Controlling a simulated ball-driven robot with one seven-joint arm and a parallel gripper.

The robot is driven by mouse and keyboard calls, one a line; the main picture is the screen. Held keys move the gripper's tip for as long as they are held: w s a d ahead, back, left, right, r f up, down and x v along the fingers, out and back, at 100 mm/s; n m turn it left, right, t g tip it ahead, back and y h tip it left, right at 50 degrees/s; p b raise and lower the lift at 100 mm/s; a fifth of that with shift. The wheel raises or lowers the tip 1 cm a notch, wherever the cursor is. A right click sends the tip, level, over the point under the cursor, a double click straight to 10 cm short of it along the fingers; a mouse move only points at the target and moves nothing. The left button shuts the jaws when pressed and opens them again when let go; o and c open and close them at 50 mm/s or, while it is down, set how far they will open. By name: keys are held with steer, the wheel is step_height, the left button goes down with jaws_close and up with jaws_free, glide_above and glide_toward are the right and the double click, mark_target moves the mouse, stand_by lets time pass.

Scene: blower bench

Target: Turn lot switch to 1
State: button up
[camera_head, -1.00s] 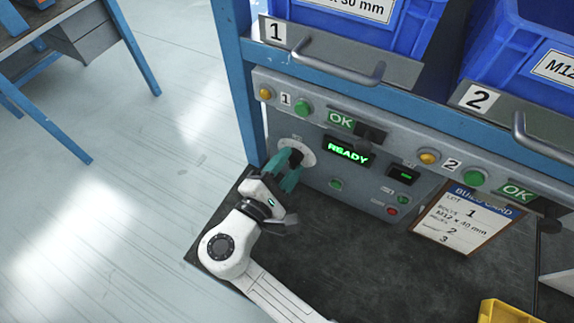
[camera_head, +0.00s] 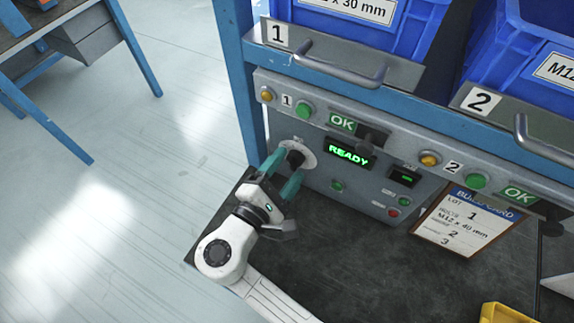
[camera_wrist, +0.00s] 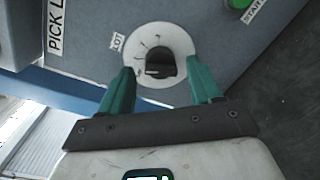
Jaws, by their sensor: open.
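The lot switch is a black knob (camera_wrist: 160,65) on a round pale dial plate (camera_wrist: 181,40) with several tick marks, set in the grey panel. In the head view the knob (camera_head: 295,158) shows at the panel's left part. My gripper (camera_wrist: 162,82) has teal fingers, open, one on each side of the knob with a visible gap. In the head view my gripper (camera_head: 284,168) is in front of the dial. The dial's numbers are too small to read.
The panel display (camera_head: 348,152) reads READY, and OK lights glow green. The build card (camera_head: 466,222) shows lot 1. Blue bins (camera_head: 365,38) stand on the shelf above. A yellow tray (camera_head: 505,313) is at the lower right. The dark bench top is mostly clear.

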steer(key=v, duration=1)
steer(key=shift+b, duration=0.45)
